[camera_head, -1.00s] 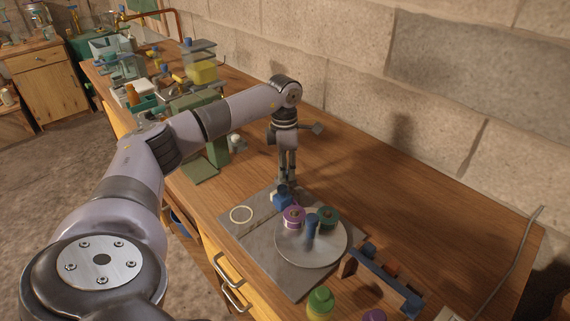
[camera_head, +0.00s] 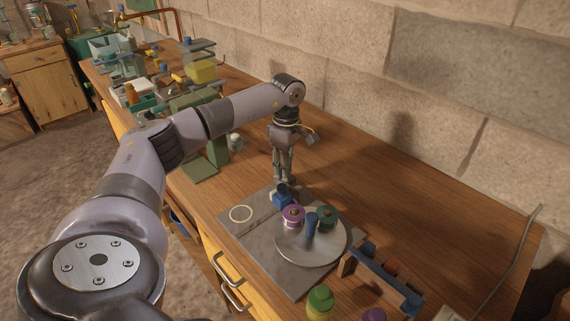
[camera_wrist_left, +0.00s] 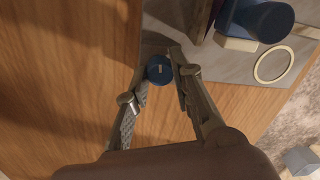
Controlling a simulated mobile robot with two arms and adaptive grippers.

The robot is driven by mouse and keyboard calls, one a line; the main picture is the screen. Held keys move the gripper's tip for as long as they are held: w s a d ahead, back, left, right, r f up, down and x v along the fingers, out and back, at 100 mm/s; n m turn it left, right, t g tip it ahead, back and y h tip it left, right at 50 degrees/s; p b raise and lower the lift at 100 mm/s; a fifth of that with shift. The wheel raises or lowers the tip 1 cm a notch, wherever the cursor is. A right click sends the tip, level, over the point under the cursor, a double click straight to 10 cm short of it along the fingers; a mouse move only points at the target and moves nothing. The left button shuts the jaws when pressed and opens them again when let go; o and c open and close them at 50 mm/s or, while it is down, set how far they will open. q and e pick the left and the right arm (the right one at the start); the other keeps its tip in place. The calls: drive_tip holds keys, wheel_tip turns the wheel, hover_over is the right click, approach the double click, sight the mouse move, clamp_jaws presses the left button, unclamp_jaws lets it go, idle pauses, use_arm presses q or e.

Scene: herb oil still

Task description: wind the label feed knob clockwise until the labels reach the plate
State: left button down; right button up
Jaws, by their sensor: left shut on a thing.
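The label feed knob (camera_wrist_left: 159,70) is a small blue round cap with a short pale mark, seen from above in the left wrist view. My left gripper (camera_wrist_left: 160,76) points down with its fingertips on either side of the knob, shut on it. In the head view my left gripper (camera_head: 284,183) stands at the back edge of a grey slab (camera_head: 256,232), beside a blue block (camera_head: 281,199); the knob is hard to make out there. A pale ring (camera_head: 241,214) lies flat on the slab. I cannot make out the labels for certain. My right gripper is not in view.
A round grey disc (camera_head: 304,256) on the slab carries a purple spool (camera_head: 292,216), a green spool (camera_head: 327,217) and a blue post (camera_head: 311,230). A blue-topped rack (camera_head: 385,279) stands in front right. The bench behind, near the block wall, is clear.

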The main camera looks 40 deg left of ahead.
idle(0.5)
use_arm(q)
drive_tip(key=c, duration=1.4)
unclamp_jaws()
drive_tip(key=shift+r, duration=0.1)
wheel_tip(320, 180, up, 12)
drive_tip(key=shift+w, duration=0.3)
drive_tip(key=shift+a, duration=0.1)
